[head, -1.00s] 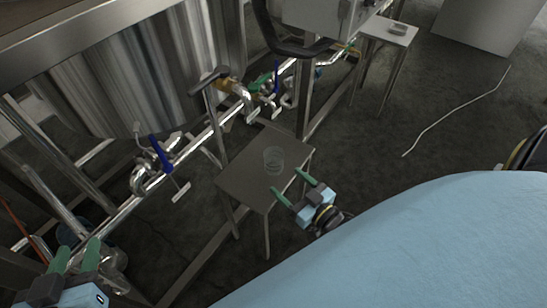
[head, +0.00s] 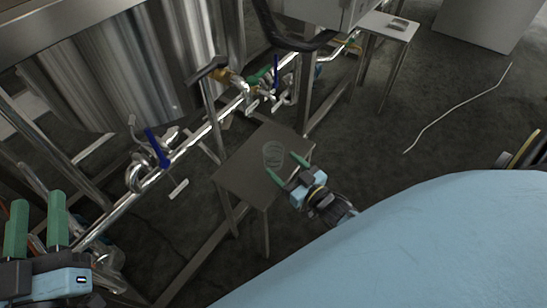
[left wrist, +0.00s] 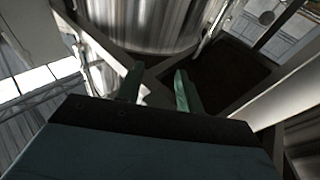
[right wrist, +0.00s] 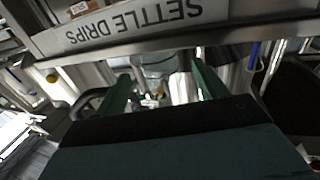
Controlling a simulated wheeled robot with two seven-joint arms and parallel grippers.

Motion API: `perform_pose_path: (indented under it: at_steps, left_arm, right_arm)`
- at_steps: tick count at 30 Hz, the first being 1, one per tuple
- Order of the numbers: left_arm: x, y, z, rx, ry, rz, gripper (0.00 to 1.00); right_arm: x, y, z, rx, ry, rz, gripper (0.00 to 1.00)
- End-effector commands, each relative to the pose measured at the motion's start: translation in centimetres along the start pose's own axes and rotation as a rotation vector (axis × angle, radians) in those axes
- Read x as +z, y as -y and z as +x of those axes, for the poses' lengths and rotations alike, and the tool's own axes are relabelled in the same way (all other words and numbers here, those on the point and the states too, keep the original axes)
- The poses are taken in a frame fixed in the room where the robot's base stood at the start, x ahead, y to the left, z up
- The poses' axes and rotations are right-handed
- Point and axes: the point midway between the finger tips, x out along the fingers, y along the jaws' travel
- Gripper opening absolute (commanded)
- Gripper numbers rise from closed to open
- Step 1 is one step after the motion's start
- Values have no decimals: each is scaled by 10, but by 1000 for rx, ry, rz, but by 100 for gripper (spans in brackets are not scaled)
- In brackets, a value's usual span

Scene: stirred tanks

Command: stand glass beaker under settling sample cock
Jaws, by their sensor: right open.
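The clear glass beaker (head: 273,153) stands upright on a small grey metal stand (head: 238,178) in the head view. My right gripper (head: 284,167) is open at the stand's near edge, its green fingers pointing at the beaker, one towards each side. In the right wrist view the beaker (right wrist: 156,64) shows between the fingertips; whether they touch it I cannot tell. My left gripper (head: 38,198) is open and empty at the lower left; its fingers also show apart in the left wrist view (left wrist: 158,75). Several valves sit along the tank pipework; which is the settling sample cock I cannot tell.
A strip labelled SETTLE DRIPS (right wrist: 135,28) crosses the right wrist view. Blue-handled valves (head: 157,148) and steel pipes run below the large tank (head: 120,80), behind the stand. A second small table (head: 388,27) stands at the back.

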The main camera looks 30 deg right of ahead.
Motion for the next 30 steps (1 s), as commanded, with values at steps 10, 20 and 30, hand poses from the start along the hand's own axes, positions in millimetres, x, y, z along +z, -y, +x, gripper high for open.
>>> perform_pose_path:
  at_steps: [10, 20, 30]
  left_arm:
    - [-27, -5, -2, 13, -177, -10, 36]
    - [-52, -7, -12, 18, -422, -13, 36]
    - [-56, -7, -14, 19, -448, -13, 36]
  right_arm:
    - [-2, -1, 16, 0, -1, 0, 71]
    - [-5, -2, 51, 0, -1, 0, 71]
    - [-6, -2, 55, 0, 1, 0, 70]
